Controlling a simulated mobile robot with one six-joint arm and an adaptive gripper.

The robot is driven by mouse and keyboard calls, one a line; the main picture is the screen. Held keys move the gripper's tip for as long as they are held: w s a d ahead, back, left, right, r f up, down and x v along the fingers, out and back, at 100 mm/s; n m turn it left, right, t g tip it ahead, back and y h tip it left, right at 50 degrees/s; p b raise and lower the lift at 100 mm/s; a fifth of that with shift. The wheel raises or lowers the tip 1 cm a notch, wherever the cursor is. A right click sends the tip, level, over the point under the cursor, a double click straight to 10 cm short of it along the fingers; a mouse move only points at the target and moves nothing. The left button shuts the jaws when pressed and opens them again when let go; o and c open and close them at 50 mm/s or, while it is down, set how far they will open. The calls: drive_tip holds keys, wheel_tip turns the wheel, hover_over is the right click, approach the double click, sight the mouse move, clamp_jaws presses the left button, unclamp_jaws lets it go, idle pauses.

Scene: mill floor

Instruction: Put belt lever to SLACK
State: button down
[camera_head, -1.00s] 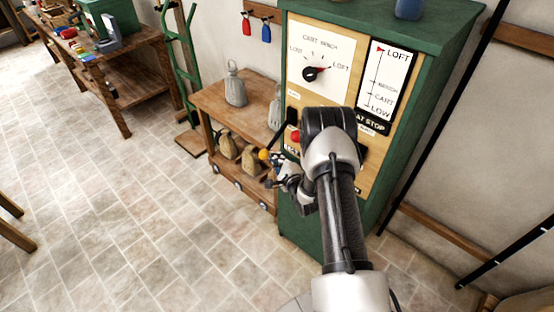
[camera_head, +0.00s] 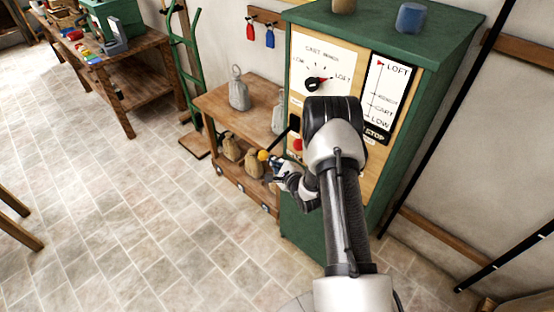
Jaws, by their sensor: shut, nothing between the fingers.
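The belt lever appears as an orange-yellow ball knob (camera_head: 263,155) on a dark rod, sticking out from the left side of the green cabinet's front. My gripper (camera_head: 273,166) is shut and empty, just right of and below the knob. I cannot tell whether it touches the knob. My arm hides the lever's base and most of the lower panel, so the SLACK marking cannot be read.
The green cabinet (camera_head: 440,60) carries a dial (camera_head: 313,84), a LOFT-to-LOW gauge (camera_head: 383,95) and a red button (camera_head: 297,145). A wooden shelf (camera_head: 212,105) with sacks (camera_head: 231,147) and a grey weight (camera_head: 238,92) stands close at left. Tiled floor (camera_head: 130,220) is open at left.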

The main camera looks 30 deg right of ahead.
wheel_tip(320, 180, up, 6)
drive_tip(key=a+p, duration=0.1)
drive_tip(key=p, duration=0.1)
drive_tip(key=shift+s+a, duration=0.15)
drive_tip(key=shift+a, duration=0.15)
drive_tip(key=shift+r, duration=0.15)
idle(0.4)
